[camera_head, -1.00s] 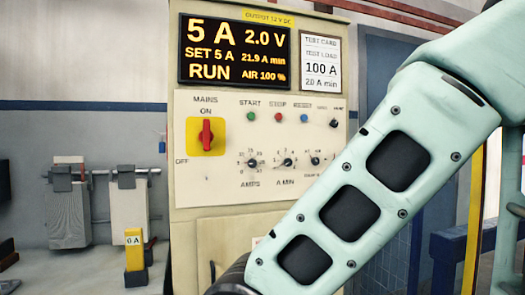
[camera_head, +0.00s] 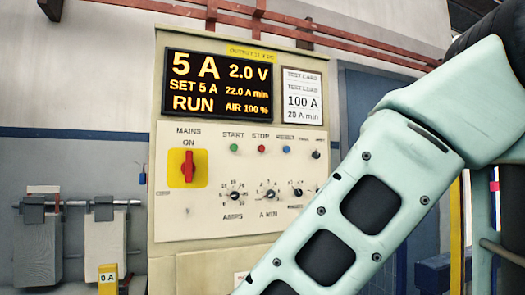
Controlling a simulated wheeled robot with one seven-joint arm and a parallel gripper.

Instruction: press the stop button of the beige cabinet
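The beige cabinet (camera_head: 200,260) stands in the middle of the head view. Its red stop button (camera_head: 262,149) is on the white panel under the label STOP, between the green start button (camera_head: 234,148) and the blue reset button (camera_head: 287,150). The display (camera_head: 218,85) reads 5 A, 2.0 V, SET 5 A, 22.0 A min, RUN, AIR 100 %. My pale green arm crosses the lower right of the picture and covers part of the cabinet's lower right. My gripper is outside the picture.
A red mains switch on a yellow plate (camera_head: 174,168) points to ON. Dials (camera_head: 270,195) sit below the buttons. Grey and white plates (camera_head: 105,245) hang from a rail at left, near a yellow 0 A meter (camera_head: 108,278). Blue frames and a yellow post stand at right.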

